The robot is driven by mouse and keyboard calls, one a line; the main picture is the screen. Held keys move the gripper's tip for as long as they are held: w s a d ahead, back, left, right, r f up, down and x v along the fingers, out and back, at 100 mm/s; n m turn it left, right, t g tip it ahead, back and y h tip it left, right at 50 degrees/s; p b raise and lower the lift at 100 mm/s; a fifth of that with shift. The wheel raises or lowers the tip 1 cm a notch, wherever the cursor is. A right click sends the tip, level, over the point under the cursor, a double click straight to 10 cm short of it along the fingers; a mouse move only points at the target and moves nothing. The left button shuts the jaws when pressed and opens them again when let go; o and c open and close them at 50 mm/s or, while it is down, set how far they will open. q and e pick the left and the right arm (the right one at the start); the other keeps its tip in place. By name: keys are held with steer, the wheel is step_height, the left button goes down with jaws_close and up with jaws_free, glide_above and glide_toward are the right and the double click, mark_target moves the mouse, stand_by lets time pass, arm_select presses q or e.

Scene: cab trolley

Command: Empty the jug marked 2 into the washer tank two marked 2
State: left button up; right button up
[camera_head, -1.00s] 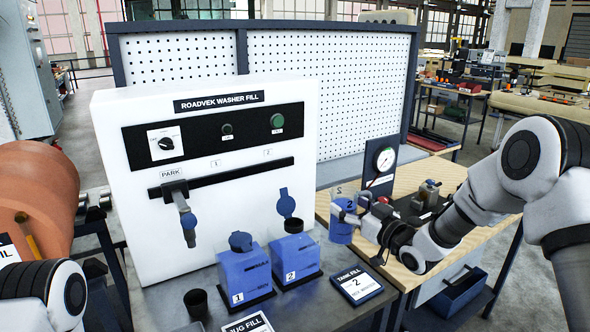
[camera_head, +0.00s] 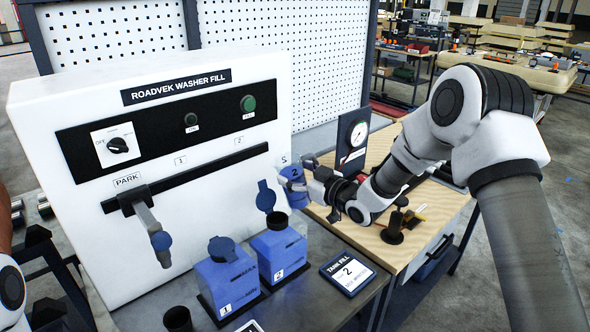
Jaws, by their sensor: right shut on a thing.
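My right gripper (camera_head: 311,182) is shut on the blue jug marked 2 (camera_head: 294,190). It holds the jug in the air, above and a little right of washer tank two (camera_head: 279,252). The jug looks slightly tilted; its contents cannot be seen. Tank two is a blue box marked 2, with its round blue cap (camera_head: 266,197) swung up and its dark filler opening uncovered. The jug is apart from the tank. My left gripper is out of view; only part of my left arm shows at the lower left edge.
A blue tank marked 1 (camera_head: 228,283) with its cap down stands left of tank two. The white washer fill panel (camera_head: 40,135) with a parked nozzle (camera_head: 154,232) stands behind. A gauge (camera_head: 357,134) stands behind the jug.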

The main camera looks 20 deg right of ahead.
mark_target(292, 191)
steer(key=shift+w+r+n, duration=0.15)
steer(key=shift+n, duration=0.15)
steer(key=shift+s+d+r+n+h+p, duration=0.25)
steer(key=shift+s+d+n+h+p, duration=0.2)
steer(key=shift+n+p, duration=0.25)
steer(key=shift+n+g, duration=0.3)
steer(key=shift+w+a+f+n+h, duration=0.1)
steer(key=shift+w+f+n+h, duration=0.2)
steer(key=shift+f+n+h, duration=0.45)
steer(key=n, duration=0.1)
steer(key=f+n+g, duration=0.1)
steer(key=n, duration=0.1)
steer(key=shift+s+h, duration=0.15)
steer(key=shift+h, duration=0.15)
steer(key=shift+a+f+n+h+b, duration=0.25)
steer(key=shift+f+n+h, duration=0.2)
steer(key=shift+f+n, duration=0.2)
steer(key=shift+a+f+n+h+b, duration=0.1)
steer(key=shift+a+f+n+h, duration=0.15)
steer(key=shift+f+n+h, duration=0.35)
steer(key=shift+a+f+n+h+b, duration=0.3)
steer(key=shift+a+n+h+b, duration=0.25)
steer(key=shift+n+b, duration=0.75)
steer(key=shift+a+r+n+h, duration=0.4)
steer(key=shift+a+n+h, duration=0.15)
steer(key=shift+n, duration=0.25)
